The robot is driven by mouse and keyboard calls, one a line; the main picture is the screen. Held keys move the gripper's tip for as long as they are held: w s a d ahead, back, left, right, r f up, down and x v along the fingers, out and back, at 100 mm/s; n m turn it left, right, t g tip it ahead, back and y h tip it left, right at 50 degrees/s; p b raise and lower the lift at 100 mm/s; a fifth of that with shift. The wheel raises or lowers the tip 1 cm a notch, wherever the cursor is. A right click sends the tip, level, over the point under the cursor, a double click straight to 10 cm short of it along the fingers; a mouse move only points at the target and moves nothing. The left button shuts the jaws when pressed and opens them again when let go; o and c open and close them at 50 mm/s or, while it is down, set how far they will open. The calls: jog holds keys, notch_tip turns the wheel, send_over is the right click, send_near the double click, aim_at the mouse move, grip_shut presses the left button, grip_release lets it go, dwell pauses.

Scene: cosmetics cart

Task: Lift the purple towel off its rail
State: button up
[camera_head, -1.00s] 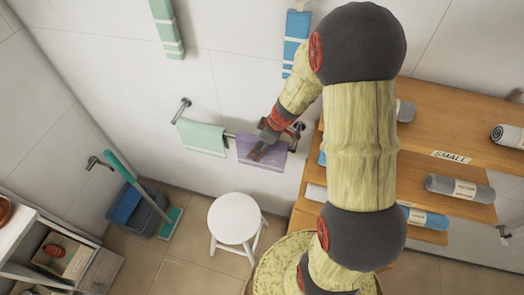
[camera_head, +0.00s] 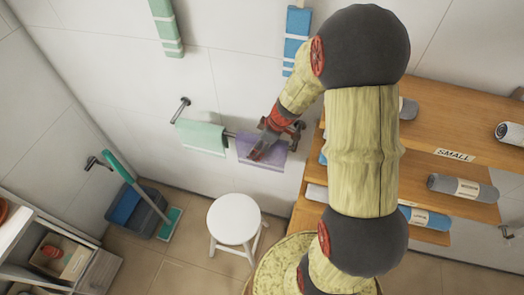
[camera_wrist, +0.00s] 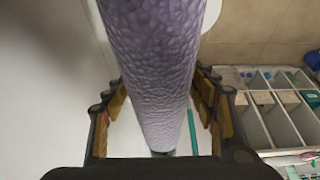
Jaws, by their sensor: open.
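The purple towel (camera_head: 272,157) hangs on the wall rail (camera_head: 230,135), at the right of a mint-green towel (camera_head: 201,137). My gripper (camera_head: 257,154) is at the purple towel and covers part of it. In the wrist view, the purple towel (camera_wrist: 155,60) runs between the two open fingers of my gripper (camera_wrist: 160,100), with gaps on both sides near the finger pads. The rail where the towel hangs over it is partly hidden by my gripper in the head view.
A white stool (camera_head: 233,218) stands below the towels. Wooden shelves (camera_head: 455,120) with rolled towels are at the right. A blue bucket (camera_head: 135,209) and a green-handled mop (camera_head: 120,167) stand at the left. A blue towel (camera_head: 296,40) hangs higher up.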

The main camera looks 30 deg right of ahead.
jog(key=shift+c, duration=0.4)
jog(key=c, duration=1.3)
